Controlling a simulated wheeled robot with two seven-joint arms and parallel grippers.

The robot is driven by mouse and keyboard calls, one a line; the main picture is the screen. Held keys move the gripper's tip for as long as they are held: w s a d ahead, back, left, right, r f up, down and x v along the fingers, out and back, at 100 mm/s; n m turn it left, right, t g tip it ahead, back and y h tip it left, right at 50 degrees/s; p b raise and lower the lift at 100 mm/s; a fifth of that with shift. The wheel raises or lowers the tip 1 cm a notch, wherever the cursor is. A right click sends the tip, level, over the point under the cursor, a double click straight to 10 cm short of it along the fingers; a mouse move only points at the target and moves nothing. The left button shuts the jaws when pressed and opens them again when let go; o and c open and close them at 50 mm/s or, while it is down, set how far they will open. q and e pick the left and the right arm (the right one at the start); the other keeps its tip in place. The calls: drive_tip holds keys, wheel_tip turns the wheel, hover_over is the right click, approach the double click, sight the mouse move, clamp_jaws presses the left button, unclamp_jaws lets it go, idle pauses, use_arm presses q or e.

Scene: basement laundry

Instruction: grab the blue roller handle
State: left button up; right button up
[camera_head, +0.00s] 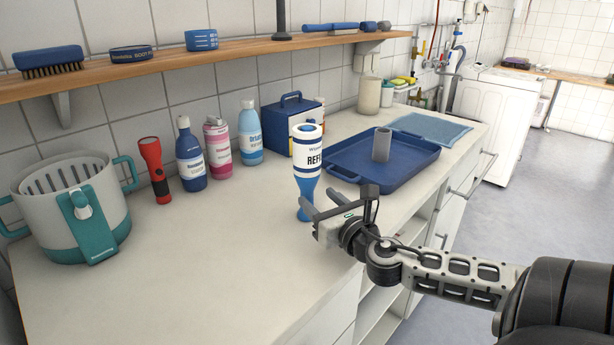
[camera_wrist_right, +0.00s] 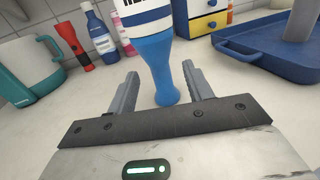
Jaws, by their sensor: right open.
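The lint roller stands upright on the counter, its blue handle (camera_head: 307,184) pointing down and its white and blue labelled roll (camera_head: 307,147) on top. My right gripper (camera_head: 317,195) is open, low over the counter at the handle. In the right wrist view the blue handle (camera_wrist_right: 160,68) appears between the two spread fingers (camera_wrist_right: 159,76). There are visible gaps on both sides, and neither finger seems to press on it. How deep the handle sits between the fingers is hard to tell. My left gripper is not in view.
A blue tray (camera_head: 352,171) with a grey cylinder (camera_head: 381,145) lies to the right. A red torch (camera_head: 154,168) and grey-teal basket (camera_head: 66,205) are left. The front-left counter (camera_head: 200,270) is clear. A wooden shelf (camera_head: 230,54) runs above.

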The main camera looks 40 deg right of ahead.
sight(311, 196)
drive_tip(key=shift+f+x, duration=0.25)
drive_tip(key=shift+x, duration=1.15)
drive_tip(key=shift+f+x, duration=0.2)
drive_tip(key=shift+x, duration=1.15)
clamp_jaws()
